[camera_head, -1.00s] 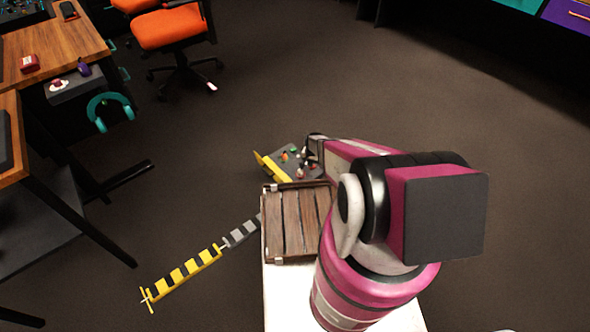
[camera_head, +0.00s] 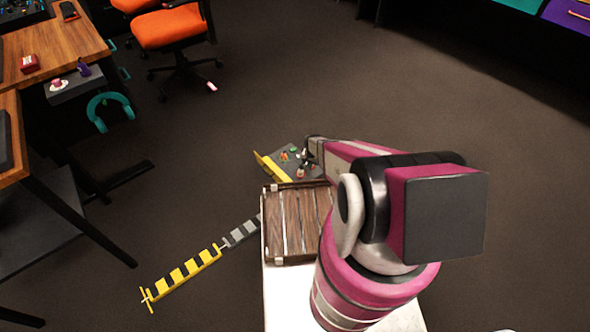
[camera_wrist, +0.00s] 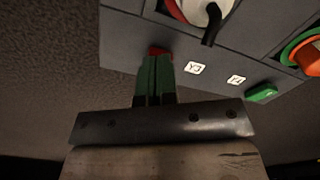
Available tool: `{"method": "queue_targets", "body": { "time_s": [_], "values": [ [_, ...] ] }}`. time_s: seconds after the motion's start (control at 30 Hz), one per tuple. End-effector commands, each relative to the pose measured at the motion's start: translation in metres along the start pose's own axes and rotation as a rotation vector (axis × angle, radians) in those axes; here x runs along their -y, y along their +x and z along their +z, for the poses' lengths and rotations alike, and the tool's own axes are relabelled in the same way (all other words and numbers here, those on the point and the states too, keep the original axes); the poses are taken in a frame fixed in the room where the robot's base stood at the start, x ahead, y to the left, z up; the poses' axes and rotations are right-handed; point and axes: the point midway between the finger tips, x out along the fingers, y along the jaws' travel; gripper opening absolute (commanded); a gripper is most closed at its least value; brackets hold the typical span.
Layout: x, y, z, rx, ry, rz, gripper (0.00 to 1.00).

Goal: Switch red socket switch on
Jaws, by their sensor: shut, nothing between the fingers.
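The red switch (camera_wrist: 160,51) sits at the lower edge of the grey panel (camera_wrist: 128,34) in the wrist view. It is partly hidden by my gripper's tips. My gripper (camera_wrist: 155,60), with dark green fingers, is shut and empty. Its tips overlap the red switch, but I cannot tell whether they touch it or whether it is pressed. A red socket (camera_wrist: 172,9) with a white plug (camera_wrist: 203,8) and black cable lies just above. In the head view the panel (camera_head: 312,172) is small, with my gripper (camera_head: 304,160) over it.
On the same panel a green switch (camera_wrist: 262,93) lies to the right, below an orange plug (camera_wrist: 308,56) in a green socket. White labels lie between the switches. In the head view, a yellow-black striped bar (camera_head: 185,277) and a brown slatted surface (camera_head: 290,222) are near the panel.

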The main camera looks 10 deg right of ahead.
Motion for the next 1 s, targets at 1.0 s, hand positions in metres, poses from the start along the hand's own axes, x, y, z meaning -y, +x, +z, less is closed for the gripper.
{"method": "queue_targets", "body": {
  "time_s": [1.0],
  "values": [
    [-0.001, -0.013, 0.001, 0.000, 0.000, 0.000, 0.00]
  ]
}}
